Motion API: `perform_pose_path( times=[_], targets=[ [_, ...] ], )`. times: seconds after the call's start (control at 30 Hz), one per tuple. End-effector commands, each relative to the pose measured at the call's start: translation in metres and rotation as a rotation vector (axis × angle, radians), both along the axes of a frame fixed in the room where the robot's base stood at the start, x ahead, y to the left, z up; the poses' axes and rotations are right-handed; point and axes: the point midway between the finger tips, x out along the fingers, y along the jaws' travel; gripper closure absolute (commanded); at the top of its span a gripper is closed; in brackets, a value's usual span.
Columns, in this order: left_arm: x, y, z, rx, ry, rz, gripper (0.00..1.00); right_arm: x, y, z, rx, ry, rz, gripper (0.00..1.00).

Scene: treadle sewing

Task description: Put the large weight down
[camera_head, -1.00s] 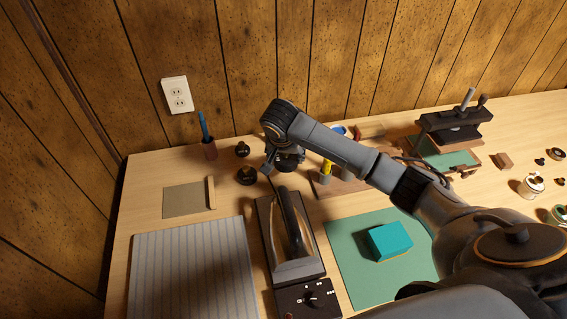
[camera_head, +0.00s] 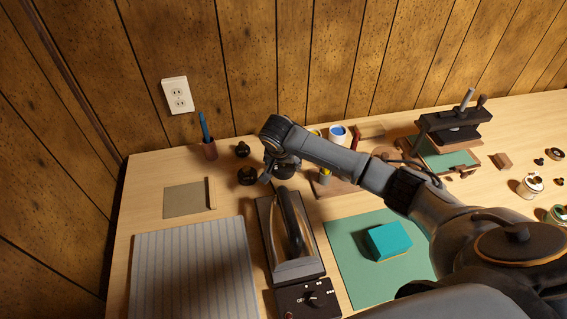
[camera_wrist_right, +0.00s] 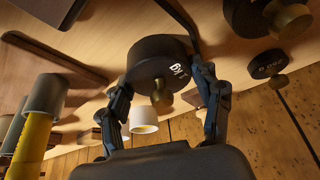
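The large weight (camera_wrist_right: 152,62) is a black cylinder with a brass knob and pale lettering on its side. In the right wrist view it sits between the two fingers of my right gripper (camera_wrist_right: 160,85), which appear to touch it on both sides. In the head view my right gripper (camera_head: 275,168) is behind the iron, with the dark weight (camera_head: 287,171) low at the tabletop. I cannot tell whether its base touches the table. Two other black weights, one nearer (camera_head: 247,176) and one farther (camera_head: 242,149), stand to the left. My left gripper is not in view.
A wooden board (camera_head: 338,189) and a white cup with blue contents (camera_head: 337,134) are to the right.

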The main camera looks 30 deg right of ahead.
Motion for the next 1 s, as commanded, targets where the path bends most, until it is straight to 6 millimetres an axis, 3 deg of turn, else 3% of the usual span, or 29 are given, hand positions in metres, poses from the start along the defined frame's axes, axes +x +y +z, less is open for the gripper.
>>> perform_pose_path(
  times=[0.03,0.1,0.57,1.0],
  targets=[
    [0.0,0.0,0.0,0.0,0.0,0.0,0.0,0.0,0.0,0.0,0.0,0.0,0.0,0.26],
    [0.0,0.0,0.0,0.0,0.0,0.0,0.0,0.0,0.0,0.0,0.001,0.001,0.0,0.13],
    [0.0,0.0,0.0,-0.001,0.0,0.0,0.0,-0.002,0.002,0.009,0.001,0.0,0.0,0.13],
    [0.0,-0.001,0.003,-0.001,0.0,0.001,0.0,-0.028,0.022,0.089,0.001,-0.001,0.001,0.13]
  ],
)
